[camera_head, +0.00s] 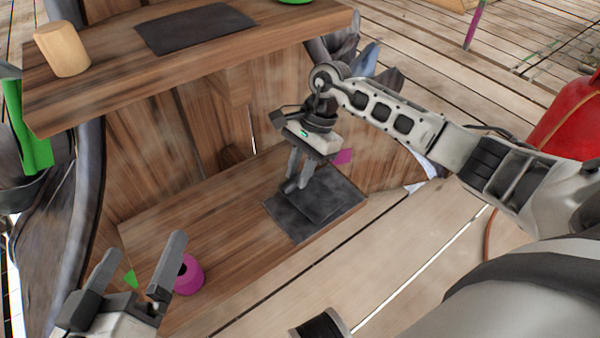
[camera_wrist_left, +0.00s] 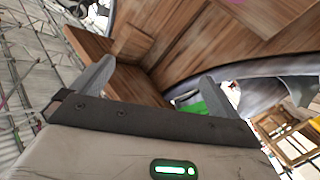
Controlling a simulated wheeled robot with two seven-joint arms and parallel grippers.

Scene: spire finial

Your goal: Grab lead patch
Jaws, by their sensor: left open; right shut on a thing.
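A dark grey lead patch (camera_head: 325,205) lies at the right end of the lower wooden shelf, its outline partly merging with a dark surface under it. My right gripper (camera_head: 296,186) points down at the patch, with its fingers shut on its left part. The fingertips hide the exact grip. My left gripper (camera_head: 140,256) is open and empty at the lower left, near a magenta ring-like roll (camera_head: 189,276). Its open fingers also show in the left wrist view (camera_wrist_left: 160,82).
Another dark flat sheet (camera_head: 194,28) lies on the upper shelf (camera_head: 110,92) beside a wooden cylinder (camera_head: 62,50). A green object (camera_head: 32,135) hangs at the left. A red rounded object (camera_head: 568,118) stands at the right. The middle of the lower shelf (camera_head: 200,215) is clear.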

